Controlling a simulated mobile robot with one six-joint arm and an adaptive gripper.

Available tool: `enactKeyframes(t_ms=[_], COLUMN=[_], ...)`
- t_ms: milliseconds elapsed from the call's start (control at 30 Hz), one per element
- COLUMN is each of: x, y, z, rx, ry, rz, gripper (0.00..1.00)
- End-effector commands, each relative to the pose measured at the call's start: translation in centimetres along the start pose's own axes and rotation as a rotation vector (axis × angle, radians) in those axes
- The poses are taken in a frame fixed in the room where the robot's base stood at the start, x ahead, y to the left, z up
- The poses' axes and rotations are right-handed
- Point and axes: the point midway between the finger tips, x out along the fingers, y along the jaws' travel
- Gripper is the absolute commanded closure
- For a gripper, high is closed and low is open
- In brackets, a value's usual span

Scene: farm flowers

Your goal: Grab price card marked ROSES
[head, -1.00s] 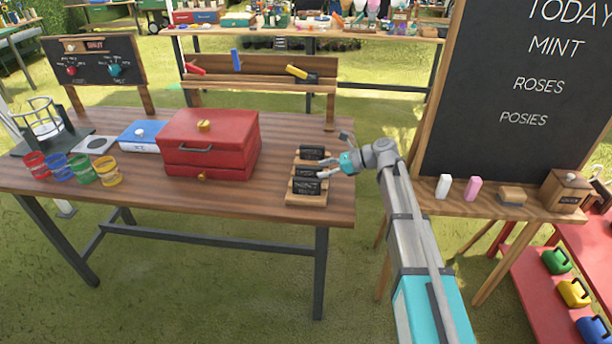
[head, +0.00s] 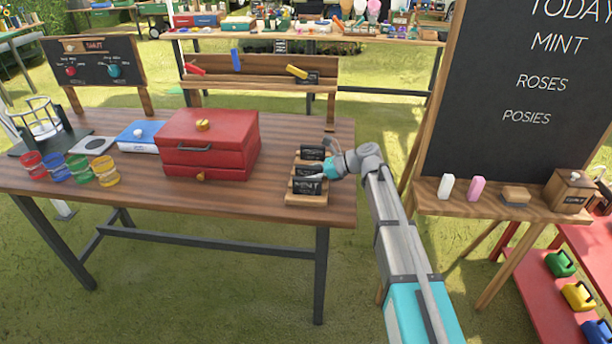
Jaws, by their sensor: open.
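A stepped wooden rack (head: 294,197) stands near the right end of the wooden table and holds three small black cards. The front card (head: 307,187) reads MINT. The middle card (head: 304,171) and the back card (head: 312,153) carry lettering too small to read, so I cannot tell which is marked ROSES. My gripper (head: 324,160) is open at the right side of the rack, its fingers pointing left, level with the middle and back cards. One finger overlaps the middle card in the picture; I cannot tell whether it touches. No card is visibly held.
A red chest (head: 210,146) stands left of the rack on the table (head: 250,196), with bare wood between. Right of my arm is a chalkboard (head: 520,90) listing MINT, ROSES and POSIES, with chalks and an eraser (head: 515,195) on its ledge.

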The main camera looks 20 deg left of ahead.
Motion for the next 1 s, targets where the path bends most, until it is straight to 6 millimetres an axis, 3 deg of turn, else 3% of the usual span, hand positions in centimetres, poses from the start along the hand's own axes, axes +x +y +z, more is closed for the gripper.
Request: enactKeyframes(t_ms=[300, 633, 1000], x=[-0.03, -0.04, -0.04], y=[-0.01, -0.01, -0.01], z=[-0.01, -0.01, 0.00], rx=[0.000, 0.000, 0.000], ry=[0.000, 0.000, 0.000], rz=[0.000, 0.000, 0.000], gripper=[0.39, 1.00, 1.00])
